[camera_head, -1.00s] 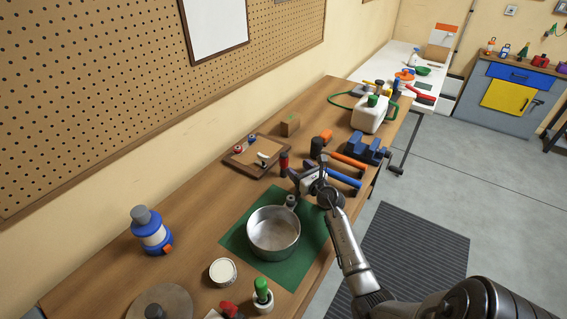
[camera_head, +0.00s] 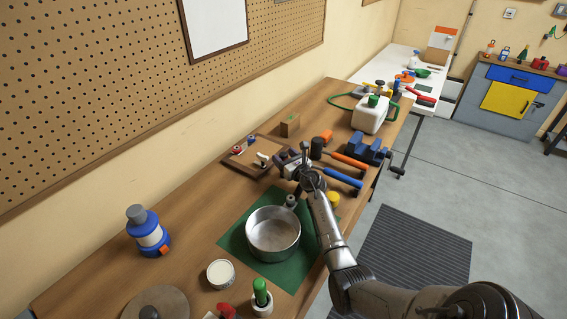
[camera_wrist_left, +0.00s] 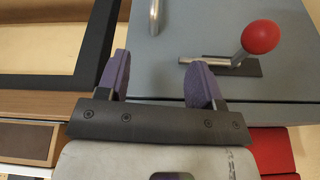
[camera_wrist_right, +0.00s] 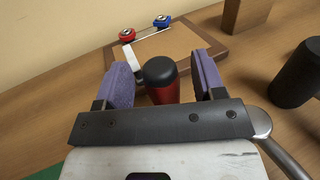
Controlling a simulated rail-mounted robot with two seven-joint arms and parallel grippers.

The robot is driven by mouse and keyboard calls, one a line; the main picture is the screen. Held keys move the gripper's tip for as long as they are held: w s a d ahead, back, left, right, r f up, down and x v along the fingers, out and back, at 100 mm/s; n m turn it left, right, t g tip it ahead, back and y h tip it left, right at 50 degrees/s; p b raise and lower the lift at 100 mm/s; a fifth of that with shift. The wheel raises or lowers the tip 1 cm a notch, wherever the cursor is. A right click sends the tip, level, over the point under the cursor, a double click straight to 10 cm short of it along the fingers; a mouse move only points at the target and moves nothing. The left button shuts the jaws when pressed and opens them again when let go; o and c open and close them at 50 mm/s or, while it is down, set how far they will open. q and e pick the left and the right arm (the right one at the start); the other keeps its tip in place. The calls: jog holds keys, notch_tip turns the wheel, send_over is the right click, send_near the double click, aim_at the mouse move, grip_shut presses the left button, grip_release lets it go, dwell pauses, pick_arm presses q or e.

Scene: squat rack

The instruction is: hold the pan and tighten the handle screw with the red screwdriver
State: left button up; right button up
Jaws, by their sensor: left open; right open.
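The steel pan (camera_head: 273,233) sits upright on a green mat (camera_head: 238,244). A short handle stub (camera_head: 291,202) is on its far side. My right gripper (camera_head: 285,163) is beyond the pan, above the bench. In the right wrist view my open right gripper (camera_wrist_right: 162,80) has an upright red handle with a black cap (camera_wrist_right: 161,92) between and just beyond its purple fingers. It looks like the red screwdriver; its lower part is hidden. My left gripper (camera_wrist_left: 160,82) is open and empty in the left wrist view, in front of a grey box. It is outside the head view.
Hammers (camera_head: 343,177) and a blue vise (camera_head: 370,148) are to the right. A red-knobbed lever (camera_wrist_left: 260,38) is before my left gripper.

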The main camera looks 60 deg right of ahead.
jog(key=c, duration=1)
jog(key=shift+r, duration=0.1)
jog(key=shift+r+p, duration=0.4)
jog(key=shift+r, duration=0.15)
notch_tip(320, 180, up, 4)
jog(key=shift+s+f+p, duration=0.15)
jog(key=shift+f+p, duration=0.1)
jog(key=shift+p, duration=0.7)
jog(key=s+d+r, duration=0.1)
jog(key=s+r, duration=0.1)
jog(key=s, duration=0.1)
jog(key=s+r+p, duration=0.1)
jog(key=s+r, duration=0.1)
jog(key=s, duration=0.2)
jog(key=s+d+r+p, duration=0.1)
jog(key=s+r, duration=0.1)
jog(key=s, duration=0.2)
jog(key=shift+d+r, duration=0.1)
jog(key=shift+d, duration=0.2)
